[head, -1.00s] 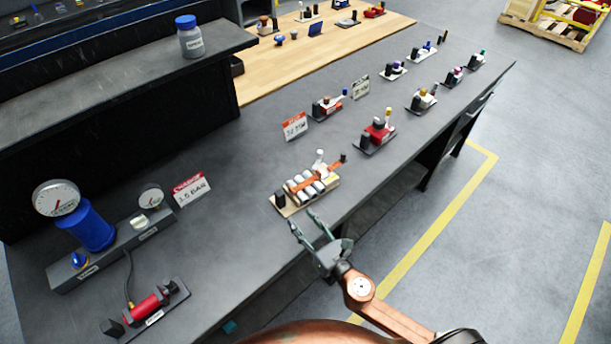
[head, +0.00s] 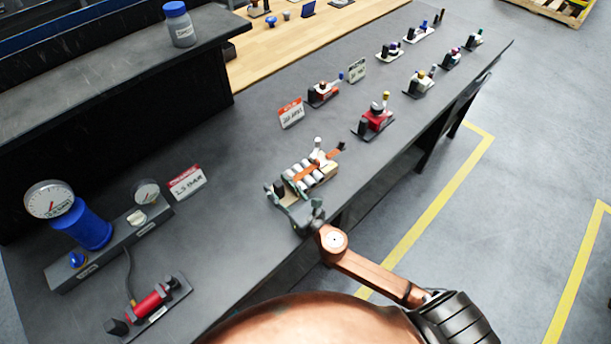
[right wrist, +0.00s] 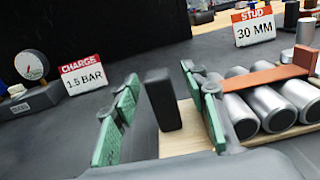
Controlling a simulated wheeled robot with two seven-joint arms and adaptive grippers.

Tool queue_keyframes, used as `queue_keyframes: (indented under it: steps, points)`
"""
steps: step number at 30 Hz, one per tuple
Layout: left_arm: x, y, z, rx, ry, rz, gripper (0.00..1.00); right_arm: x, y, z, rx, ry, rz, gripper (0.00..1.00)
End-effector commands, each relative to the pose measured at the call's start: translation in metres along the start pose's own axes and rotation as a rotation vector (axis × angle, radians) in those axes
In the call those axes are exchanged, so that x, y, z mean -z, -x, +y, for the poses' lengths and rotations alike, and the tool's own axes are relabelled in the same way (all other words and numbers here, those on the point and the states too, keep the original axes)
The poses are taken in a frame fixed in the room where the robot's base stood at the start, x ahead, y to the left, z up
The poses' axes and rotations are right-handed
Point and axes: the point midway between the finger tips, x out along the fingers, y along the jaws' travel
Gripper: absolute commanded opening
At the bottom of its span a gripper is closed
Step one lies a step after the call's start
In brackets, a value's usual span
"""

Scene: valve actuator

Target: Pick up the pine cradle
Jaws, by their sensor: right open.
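The pine cradle (head: 321,181) is a light wooden base on the dark bench, carrying several silver cylinders under an orange-brown strap. In the right wrist view its bare wood (right wrist: 190,138) shows beside a dark upright block (right wrist: 162,100). My right gripper (head: 285,190) is open at the cradle's near-left end. In the right wrist view its green-padded fingers (right wrist: 160,84) stand on either side of the dark block, with gaps showing. The right finger partly covers the cradle. I cannot tell if it touches. My left gripper is not in view.
The 30 mm card (head: 291,113) stands behind the cradle, and a red fixture (head: 374,121) sits to its right. The 1.5 bar card (head: 187,182) and gauge unit (head: 110,235) are at left. Bench between the cards and the cradle is clear.

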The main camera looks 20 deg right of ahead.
Motion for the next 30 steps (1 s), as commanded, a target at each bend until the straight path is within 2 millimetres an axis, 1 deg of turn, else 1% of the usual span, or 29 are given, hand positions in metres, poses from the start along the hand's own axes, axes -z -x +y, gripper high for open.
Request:
queue_keyframes:
  steps: [1,3,6,16,23,24,30]
  points:
    - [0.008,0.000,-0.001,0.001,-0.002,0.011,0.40,0.000,-0.001,0.000,0.000,0.000,0.000,0.41]
    - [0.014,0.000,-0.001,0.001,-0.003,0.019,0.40,0.000,-0.001,0.001,-0.001,0.000,0.000,0.41]
    - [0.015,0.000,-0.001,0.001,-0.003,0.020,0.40,0.000,-0.002,0.002,-0.003,0.000,0.000,0.40]
    - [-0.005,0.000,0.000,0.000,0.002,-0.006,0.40,0.000,-0.001,0.002,-0.003,0.000,0.000,0.17]
    - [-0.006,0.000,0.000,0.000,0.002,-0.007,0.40,0.000,-0.001,0.002,-0.003,0.000,0.000,0.01]
    - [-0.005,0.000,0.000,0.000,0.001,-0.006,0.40,0.000,-0.001,0.002,-0.003,0.000,0.000,0.00]
    - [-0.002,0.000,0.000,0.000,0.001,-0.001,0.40,0.000,-0.001,0.002,-0.003,0.000,0.000,0.00]
